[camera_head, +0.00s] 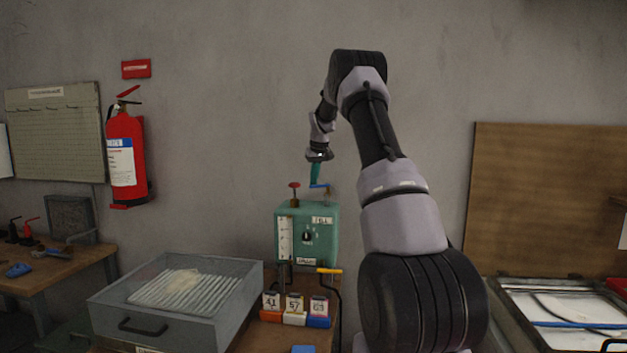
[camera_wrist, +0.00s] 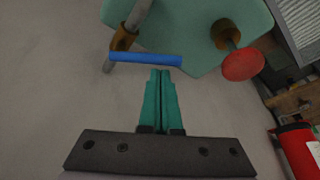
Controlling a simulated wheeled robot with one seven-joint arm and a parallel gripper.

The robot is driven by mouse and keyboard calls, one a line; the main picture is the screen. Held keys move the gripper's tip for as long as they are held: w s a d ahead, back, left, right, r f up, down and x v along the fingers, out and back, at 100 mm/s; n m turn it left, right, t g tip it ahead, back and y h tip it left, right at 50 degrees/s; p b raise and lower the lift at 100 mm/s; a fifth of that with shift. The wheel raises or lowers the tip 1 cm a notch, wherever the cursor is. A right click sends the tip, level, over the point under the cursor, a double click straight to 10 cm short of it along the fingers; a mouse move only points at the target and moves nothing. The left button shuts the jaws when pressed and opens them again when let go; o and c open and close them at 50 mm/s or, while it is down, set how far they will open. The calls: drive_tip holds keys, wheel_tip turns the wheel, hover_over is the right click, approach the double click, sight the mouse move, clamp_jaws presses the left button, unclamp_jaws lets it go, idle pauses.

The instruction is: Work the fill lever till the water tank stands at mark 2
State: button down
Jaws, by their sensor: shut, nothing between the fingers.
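The green water tank box (camera_head: 318,248) stands on the bench in the middle of the head view, with a white level gauge (camera_head: 285,238) on its front left; the level cannot be read at this size. A blue lever handle (camera_head: 320,186) sits on top at the right, and it also shows in the wrist view (camera_wrist: 146,59). A red knob (camera_head: 294,185) on a stem stands at the top left; it shows in the wrist view too (camera_wrist: 242,64). My gripper (camera_head: 314,182) is shut and empty above the box, its teal fingertips (camera_wrist: 160,72) close to the blue handle; contact cannot be told.
A grey drawer tray (camera_head: 130,318) with a ribbed rack stands left of the box. Numbered blocks (camera_head: 295,303) and a yellow-handled lever (camera_head: 329,271) are at the box's front. A fire extinguisher (camera_head: 126,155) hangs on the wall at left.

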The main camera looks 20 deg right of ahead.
drive_tip(key=shift+s+f+n, duration=0.1)
drive_tip(key=shift+s+n, duration=0.3)
drive_tip(key=shift+s, duration=0.2)
